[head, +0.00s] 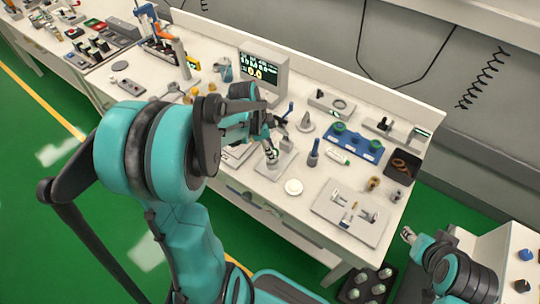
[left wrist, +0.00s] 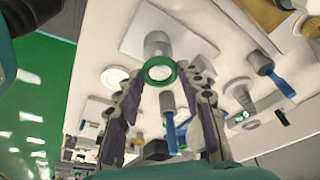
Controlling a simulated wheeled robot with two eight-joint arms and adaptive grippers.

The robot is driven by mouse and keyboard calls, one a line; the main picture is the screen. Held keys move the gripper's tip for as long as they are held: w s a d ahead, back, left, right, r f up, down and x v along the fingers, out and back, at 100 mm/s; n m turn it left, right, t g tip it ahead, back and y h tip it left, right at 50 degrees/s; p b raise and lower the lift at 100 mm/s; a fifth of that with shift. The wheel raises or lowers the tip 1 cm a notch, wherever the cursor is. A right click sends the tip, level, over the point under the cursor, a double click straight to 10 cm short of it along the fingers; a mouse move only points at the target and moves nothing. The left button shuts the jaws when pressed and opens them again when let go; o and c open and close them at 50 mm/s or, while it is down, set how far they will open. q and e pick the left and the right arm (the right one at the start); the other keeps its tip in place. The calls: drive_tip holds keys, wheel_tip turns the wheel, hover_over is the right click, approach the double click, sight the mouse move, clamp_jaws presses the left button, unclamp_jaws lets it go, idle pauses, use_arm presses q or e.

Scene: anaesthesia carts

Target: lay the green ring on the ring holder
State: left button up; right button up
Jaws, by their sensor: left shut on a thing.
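The green ring (left wrist: 160,72) is between the two fingertips of my left gripper (left wrist: 161,75) in the left wrist view. The fingers are closed on its sides, and its pale middle shows. A grey round post (left wrist: 157,43) on a light square plate (left wrist: 130,42) shows just beyond the ring and looks like the ring holder. I cannot tell whether the ring touches it. In the head view my left gripper (head: 268,143) is low over this plate (head: 285,165), and the ring is hard to make out. My right gripper (head: 408,233) is off the table at the lower right, its fingers unclear.
A white disc (head: 293,187) and a blue-handled tool (head: 313,153) are close by. A blue rack with green round parts (head: 355,142), a black tray (head: 402,166) and a grey fixture plate (head: 349,213) are to the right. A monitor (head: 262,74) stands behind.

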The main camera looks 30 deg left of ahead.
use_arm(q)
wheel_tip(320, 180, down, 4)
drive_tip(key=shift+r+b, duration=0.2)
drive_tip(key=shift+b, duration=0.4)
drive_tip(key=shift+f, duration=0.15)
drive_tip(key=o, duration=0.9)
